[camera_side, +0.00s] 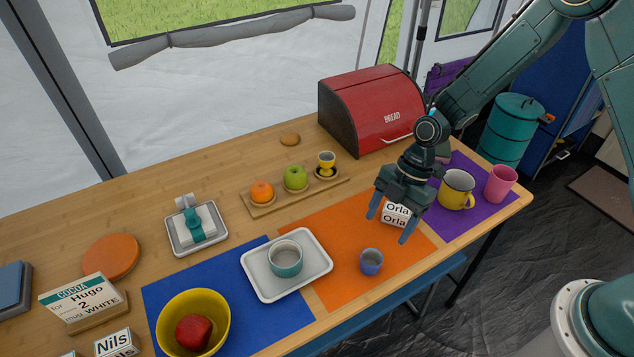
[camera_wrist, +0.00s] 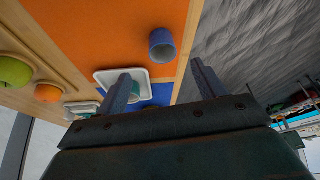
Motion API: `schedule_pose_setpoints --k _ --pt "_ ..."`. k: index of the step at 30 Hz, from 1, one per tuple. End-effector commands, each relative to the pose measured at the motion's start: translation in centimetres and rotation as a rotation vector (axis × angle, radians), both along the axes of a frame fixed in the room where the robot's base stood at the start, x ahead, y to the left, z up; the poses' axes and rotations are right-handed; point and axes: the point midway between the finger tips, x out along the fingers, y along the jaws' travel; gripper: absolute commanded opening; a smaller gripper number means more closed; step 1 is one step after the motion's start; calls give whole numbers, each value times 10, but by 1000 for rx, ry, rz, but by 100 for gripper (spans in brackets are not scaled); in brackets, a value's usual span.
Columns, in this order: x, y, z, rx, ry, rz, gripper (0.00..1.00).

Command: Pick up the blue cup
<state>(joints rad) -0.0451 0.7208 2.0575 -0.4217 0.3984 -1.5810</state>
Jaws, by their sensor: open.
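The small blue cup (camera_side: 371,262) stands on the orange mat near the table's front edge, right of the white tray. In the wrist view the blue cup (camera_wrist: 162,46) shows beyond the fingertips, between them across the picture. My gripper (camera_side: 389,222) is open and empty, above the right part of the orange mat, up and to the right of the cup in the side view. Its two fingers (camera_wrist: 160,82) also show in the wrist view. The gripper does not touch the cup.
A white "Orla" card (camera_side: 397,214) stands behind my fingers. A white tray (camera_side: 257,283) holds a teal-and-white bowl (camera_side: 286,262). A yellow mug (camera_side: 455,189) and pink cup (camera_side: 500,183) stand on the purple mat at right. The red bread box (camera_side: 370,108) is behind.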

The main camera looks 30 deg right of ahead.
Motion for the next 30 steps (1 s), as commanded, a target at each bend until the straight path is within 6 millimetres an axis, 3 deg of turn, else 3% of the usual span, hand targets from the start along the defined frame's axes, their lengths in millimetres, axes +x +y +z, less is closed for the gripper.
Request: schedule_pose_setpoints --k 12,23,30 --pt "-4 19 -47 1 1 0 69" --pt "-5 22 -54 0 1 0 69" --pt "-10 29 -70 -1 3 0 69"
